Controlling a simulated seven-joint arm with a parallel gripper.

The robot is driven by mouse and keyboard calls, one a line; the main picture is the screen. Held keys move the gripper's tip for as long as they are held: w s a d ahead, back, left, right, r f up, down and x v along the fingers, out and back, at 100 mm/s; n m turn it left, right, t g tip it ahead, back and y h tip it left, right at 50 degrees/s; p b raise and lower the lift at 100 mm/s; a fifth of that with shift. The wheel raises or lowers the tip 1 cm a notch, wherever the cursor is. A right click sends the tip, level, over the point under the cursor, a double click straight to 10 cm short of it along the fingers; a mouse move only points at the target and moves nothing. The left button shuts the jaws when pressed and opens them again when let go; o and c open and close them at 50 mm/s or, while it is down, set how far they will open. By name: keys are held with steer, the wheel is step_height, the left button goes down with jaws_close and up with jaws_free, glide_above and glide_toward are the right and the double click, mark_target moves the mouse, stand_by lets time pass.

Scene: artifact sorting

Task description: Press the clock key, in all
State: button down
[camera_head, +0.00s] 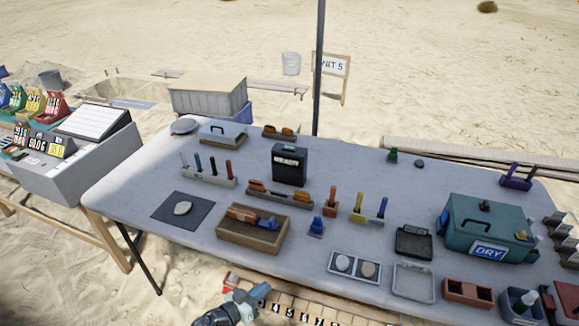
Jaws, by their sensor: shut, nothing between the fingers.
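A black box-shaped device (289,165) with a pale strip on its front stands upright near the middle of the table. It looks like the clock, but its key is too small to make out. My gripper (262,291) is at the bottom of the view, in front of the table's near edge. It is shut and empty, and well apart from the black device.
The table (340,215) holds a wooden tray (232,237), a dark mat (168,215) with a pale stone, racks of coloured tools, a teal DRY box (455,235) and a small black device (413,243). A grey console (85,160) stands left. Bare tabletop lies between items.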

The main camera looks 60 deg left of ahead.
step_height(320, 180, up, 5)
steer(key=shift+s+d+r, duration=0.1)
steer(key=shift+d, duration=0.05)
steer(key=shift+n+h, duration=0.3)
steer(key=shift+h, duration=0.6)
steer(key=w+r, duration=0.4)
steer(key=r, duration=0.1)
steer(key=shift+d, duration=0.1)
steer(key=w+a+r+n+g+h, duration=0.1)
steer(key=w+a+r+h, duration=0.15)
steer(key=w+r, duration=0.45)
steer(key=w+a+r+h, duration=0.2)
steer(key=w+a+r, duration=0.1)
steer(key=w, duration=0.7)
steer(key=w+a+r+n+g+h, duration=0.1)
steer(key=w+a+r+h, duration=0.1)
steer(key=w+r, duration=0.55)
step_height(320, 180, up, 7)
steer(key=g+y, duration=0.2)
steer(key=g, duration=0.2)
glide_above(287, 147)
steer(key=shift+m, duration=0.3)
steer(key=shift+f, duration=4.35)
